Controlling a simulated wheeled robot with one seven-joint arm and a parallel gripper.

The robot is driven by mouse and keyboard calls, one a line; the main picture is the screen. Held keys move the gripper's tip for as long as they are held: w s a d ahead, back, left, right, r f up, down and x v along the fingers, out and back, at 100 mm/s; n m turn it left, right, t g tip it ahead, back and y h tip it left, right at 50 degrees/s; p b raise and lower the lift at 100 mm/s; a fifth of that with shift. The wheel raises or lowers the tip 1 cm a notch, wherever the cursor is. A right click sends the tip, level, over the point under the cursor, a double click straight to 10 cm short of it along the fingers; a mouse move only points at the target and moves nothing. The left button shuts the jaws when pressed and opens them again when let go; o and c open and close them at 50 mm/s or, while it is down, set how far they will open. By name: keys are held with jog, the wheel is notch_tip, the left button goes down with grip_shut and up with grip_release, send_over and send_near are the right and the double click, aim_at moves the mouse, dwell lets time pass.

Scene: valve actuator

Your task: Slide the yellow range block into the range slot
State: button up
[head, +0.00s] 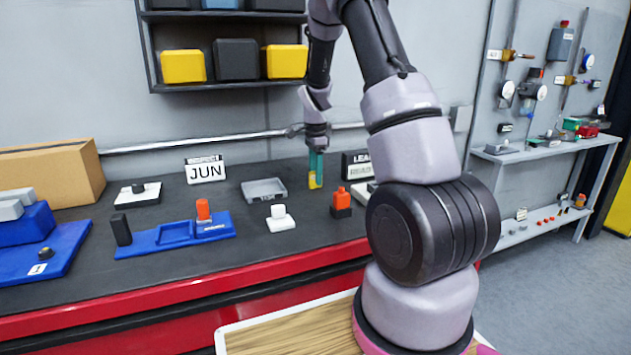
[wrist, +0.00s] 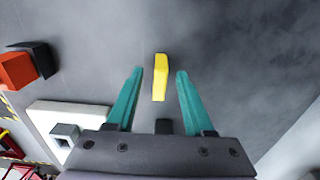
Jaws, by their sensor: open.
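The yellow range block (wrist: 160,77) stands between the two teal fingers of my gripper (wrist: 158,76) in the wrist view, with a gap on each side. My gripper is open, and neither finger appears to touch the block. In the head view my gripper (head: 316,168) points down at the back of the dark bench, and the yellow block (head: 313,182) shows low between its fingers. A blue fixture (head: 130,248) lies front left with an empty rectangular recess, a black upright block and an orange block. I cannot tell which opening is the range slot.
A grey tray (head: 264,190) and a JUN sign (head: 206,170) stand left of my gripper. An orange-and-black block (head: 341,202) and a white piece (head: 281,219) stand nearer the front. A black sign (head: 356,164) is close on the right. A blue stepped block (head: 35,240) is far left.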

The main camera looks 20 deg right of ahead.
jog(key=shift+f, duration=0.1)
jog(key=shift+c, duration=0.3)
grip_shut()
